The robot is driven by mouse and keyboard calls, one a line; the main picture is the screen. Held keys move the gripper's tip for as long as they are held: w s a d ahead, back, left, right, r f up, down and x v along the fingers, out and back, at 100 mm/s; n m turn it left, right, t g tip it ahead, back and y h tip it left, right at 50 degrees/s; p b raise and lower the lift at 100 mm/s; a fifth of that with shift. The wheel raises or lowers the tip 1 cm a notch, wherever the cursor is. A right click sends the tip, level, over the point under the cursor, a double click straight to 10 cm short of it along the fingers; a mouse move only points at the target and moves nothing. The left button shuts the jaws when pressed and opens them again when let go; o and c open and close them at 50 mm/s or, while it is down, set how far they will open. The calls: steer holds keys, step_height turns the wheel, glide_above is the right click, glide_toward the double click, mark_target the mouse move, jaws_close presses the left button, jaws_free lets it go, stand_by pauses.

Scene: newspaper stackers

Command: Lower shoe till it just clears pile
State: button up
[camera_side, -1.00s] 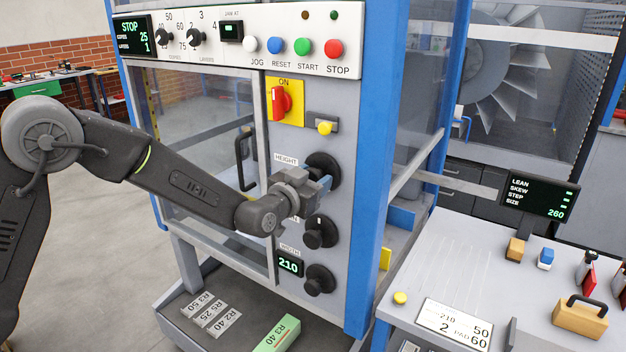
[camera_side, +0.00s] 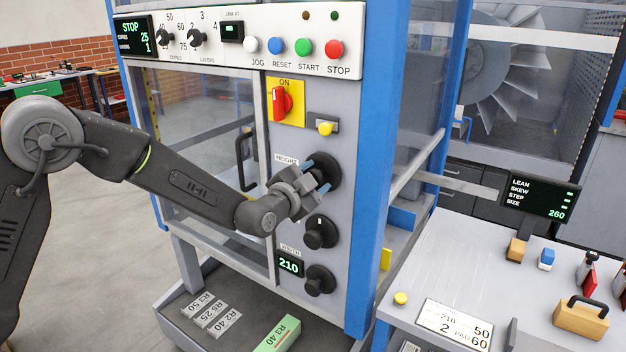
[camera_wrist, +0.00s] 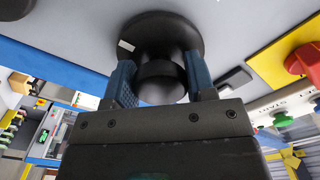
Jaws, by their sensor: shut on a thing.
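The black height knob (camera_side: 326,172) is on the grey control panel, under the label HEIGHT (camera_side: 286,158). My gripper (camera_side: 318,174) is at this knob with its blue fingers on either side of it. In the wrist view the two blue fingers of my gripper (camera_wrist: 160,85) are shut on the knob's grip (camera_wrist: 160,80), in front of its wide round dial (camera_wrist: 160,35). A white mark shows on the dial's left side there. The shoe and the pile cannot be made out in these views.
Two more black knobs (camera_side: 320,232) sit below; the lowest (camera_side: 319,280) is beside a display (camera_side: 289,264) reading 210. A red switch (camera_side: 281,101) on a yellow plate is above. A blue post (camera_side: 372,200) stands right of the panel. The upper-left display (camera_side: 134,36) reads STOP.

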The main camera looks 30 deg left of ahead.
stand_by(0.4)
steer(key=o, duration=0.9)
steer(key=s, duration=1.4)
